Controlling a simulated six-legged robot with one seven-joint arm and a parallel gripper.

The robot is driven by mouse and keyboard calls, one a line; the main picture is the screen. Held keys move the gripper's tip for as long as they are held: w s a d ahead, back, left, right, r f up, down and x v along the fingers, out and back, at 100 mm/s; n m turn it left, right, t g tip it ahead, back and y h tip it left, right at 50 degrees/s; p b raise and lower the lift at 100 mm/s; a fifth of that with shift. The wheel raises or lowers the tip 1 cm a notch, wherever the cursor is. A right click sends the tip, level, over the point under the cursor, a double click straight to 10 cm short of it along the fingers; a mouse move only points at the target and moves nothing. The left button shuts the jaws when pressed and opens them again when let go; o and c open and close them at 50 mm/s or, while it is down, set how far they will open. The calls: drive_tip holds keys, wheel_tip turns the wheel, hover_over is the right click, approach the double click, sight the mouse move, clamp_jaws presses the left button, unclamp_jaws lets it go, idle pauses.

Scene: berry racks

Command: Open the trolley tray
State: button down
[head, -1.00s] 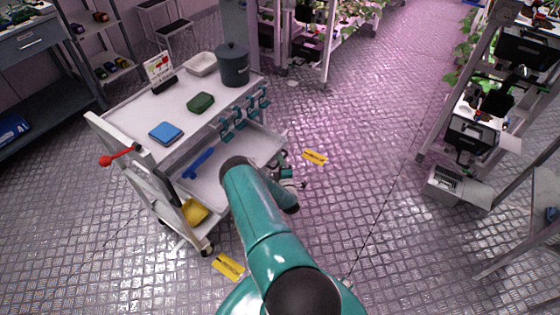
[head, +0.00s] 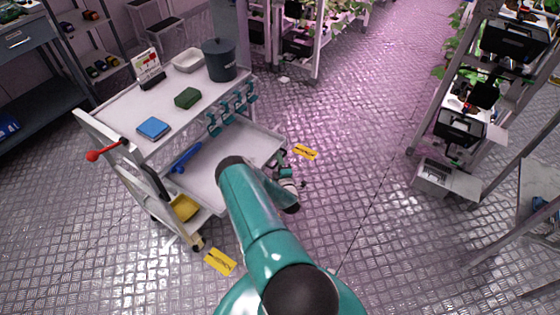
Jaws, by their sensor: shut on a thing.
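The white trolley (head: 103,119) stands at the left. Its white tray (head: 232,160) sticks well out from under the top shelf toward me, and a blue tool (head: 186,157) lies inside it at the left. My gripper (head: 282,158) is at the tray's front edge near the right corner, shut on it. My teal arm hides part of the tray front, and the fingertips are small and partly hidden.
On the trolley top are a blue pad (head: 153,128), a green block (head: 187,97), a white dish (head: 187,60) and a dark pot (head: 219,62). A yellow item (head: 184,207) is on the lower shelf. Plant racks stand behind and right.

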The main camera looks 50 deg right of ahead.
drive_tip(key=shift+w, duration=0.1)
drive_tip(key=c, duration=1.8)
unclamp_jaws()
drive_tip(key=shift+a, duration=0.1)
drive_tip(key=v, duration=1.3)
drive_tip(key=shift+s+a+f, duration=0.1)
drive_tip(key=shift+s+a, duration=0.1)
drive_tip(key=shift+s, duration=0.1)
